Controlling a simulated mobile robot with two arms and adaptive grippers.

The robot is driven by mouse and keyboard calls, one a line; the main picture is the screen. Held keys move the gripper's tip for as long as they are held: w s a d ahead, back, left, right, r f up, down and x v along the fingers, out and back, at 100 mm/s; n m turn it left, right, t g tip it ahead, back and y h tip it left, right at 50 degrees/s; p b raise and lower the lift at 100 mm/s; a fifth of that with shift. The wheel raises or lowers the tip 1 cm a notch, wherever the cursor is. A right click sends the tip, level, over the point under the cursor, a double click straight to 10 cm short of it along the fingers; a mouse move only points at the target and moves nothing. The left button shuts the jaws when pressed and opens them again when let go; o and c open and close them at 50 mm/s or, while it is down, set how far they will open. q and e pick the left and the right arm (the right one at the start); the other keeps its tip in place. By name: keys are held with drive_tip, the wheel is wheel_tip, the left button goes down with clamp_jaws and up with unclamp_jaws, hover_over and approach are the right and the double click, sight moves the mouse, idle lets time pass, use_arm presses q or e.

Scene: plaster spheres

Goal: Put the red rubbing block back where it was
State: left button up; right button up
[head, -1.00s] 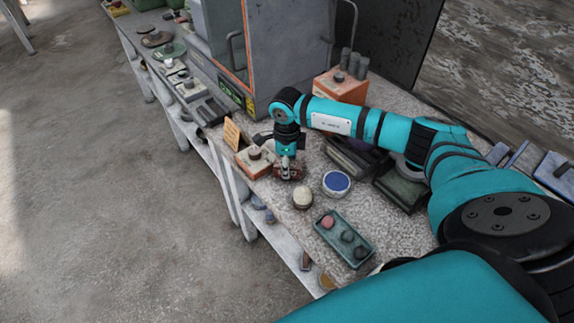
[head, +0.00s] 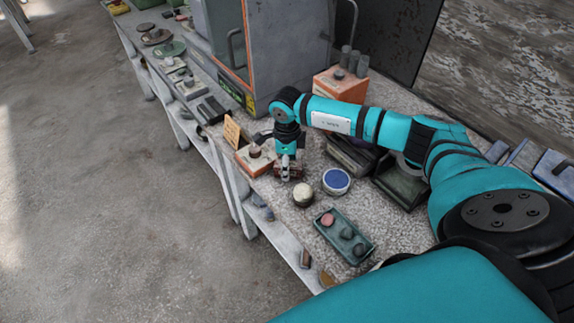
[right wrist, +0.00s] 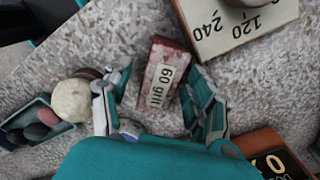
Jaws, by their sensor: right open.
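The red rubbing block (right wrist: 172,55), with a pale "60 grit" label on its top, lies on the speckled bench top in the right wrist view. My right gripper (right wrist: 158,82) is open, with one finger on each side of the block. A gap shows beside the block, mostly on the left finger's side. In the head view my right gripper (head: 285,178) points down at the bench and largely hides the block. My left gripper is not in view.
A cream plaster sphere (head: 303,190) and a round blue-topped tin (head: 336,181) stand close by. A green tray (head: 364,252) holds pink and grey pieces. A grey cabinet (head: 285,55) stands behind.

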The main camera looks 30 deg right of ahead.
wheel_tip(320, 180, up, 11)
drive_tip(key=b, duration=0.3)
drive_tip(key=shift+r, duration=0.2)
drive_tip(key=shift+s+a+f, duration=0.1)
drive_tip(key=shift+f, duration=0.05)
